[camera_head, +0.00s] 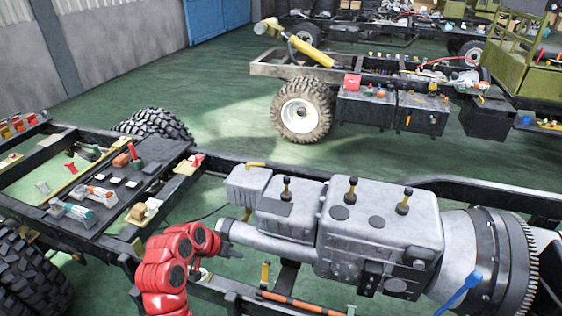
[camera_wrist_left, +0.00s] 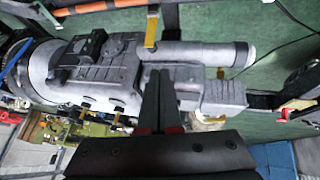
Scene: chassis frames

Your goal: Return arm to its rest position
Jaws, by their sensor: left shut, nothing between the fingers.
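My left arm is red and comes in at the lower left of the head view. Its gripper (camera_head: 232,252) is small there, beside the narrow end of a large grey gearbox (camera_head: 380,235). In the left wrist view the dark fingers (camera_wrist_left: 158,78) are together, with nothing between them. There they point toward the gearbox (camera_wrist_left: 110,75), which appears upside down. I cannot tell the exact gap between fingers and gearbox. My right gripper is in neither view.
The gearbox sits in a dark chassis frame (camera_head: 475,187) with an orange rod (camera_head: 300,303) along its near side. A flat deck with small parts (camera_head: 115,180) lies to the left. Another truck chassis (camera_head: 390,80) stands behind, across open green floor (camera_head: 225,115).

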